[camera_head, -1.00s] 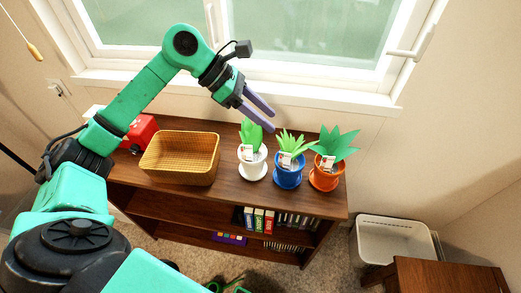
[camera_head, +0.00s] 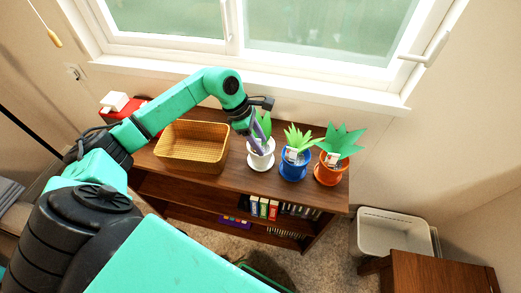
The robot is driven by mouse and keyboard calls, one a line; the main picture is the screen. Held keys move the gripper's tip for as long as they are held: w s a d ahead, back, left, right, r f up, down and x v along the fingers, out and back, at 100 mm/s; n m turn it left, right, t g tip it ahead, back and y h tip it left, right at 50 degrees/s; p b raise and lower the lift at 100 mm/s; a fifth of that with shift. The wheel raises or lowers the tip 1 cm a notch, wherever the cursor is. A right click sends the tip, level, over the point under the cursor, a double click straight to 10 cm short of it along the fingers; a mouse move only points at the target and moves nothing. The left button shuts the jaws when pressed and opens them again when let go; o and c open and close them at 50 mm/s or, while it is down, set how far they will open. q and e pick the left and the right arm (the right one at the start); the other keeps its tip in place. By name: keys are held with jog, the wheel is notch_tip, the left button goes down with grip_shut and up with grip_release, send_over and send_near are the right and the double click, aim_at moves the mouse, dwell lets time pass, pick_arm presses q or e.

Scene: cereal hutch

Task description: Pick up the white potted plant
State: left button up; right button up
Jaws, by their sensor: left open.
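The white potted plant (camera_head: 262,158) stands upright on its white saucer on the shelf top, with green leaves rising behind my gripper. My left gripper (camera_head: 256,147) is open and points down at the white pot, its purple fingers overlapping the pot's upper left side and the leaves in this view. I cannot tell whether the fingers touch the pot. Part of the plant is hidden by the gripper. My right gripper is not in view.
A blue potted plant (camera_head: 294,168) and an orange potted plant (camera_head: 331,171) stand close on the right. A wicker basket (camera_head: 191,155) is on the left on the wooden shelf (camera_head: 215,181). The window sill (camera_head: 300,88) runs behind. A white bin (camera_head: 393,223) is at lower right.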

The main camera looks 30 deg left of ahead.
pick_arm(q)
jog(key=shift+f, duration=0.15)
grip_shut()
jog(key=shift+w, duration=0.1)
dwell(1.2)
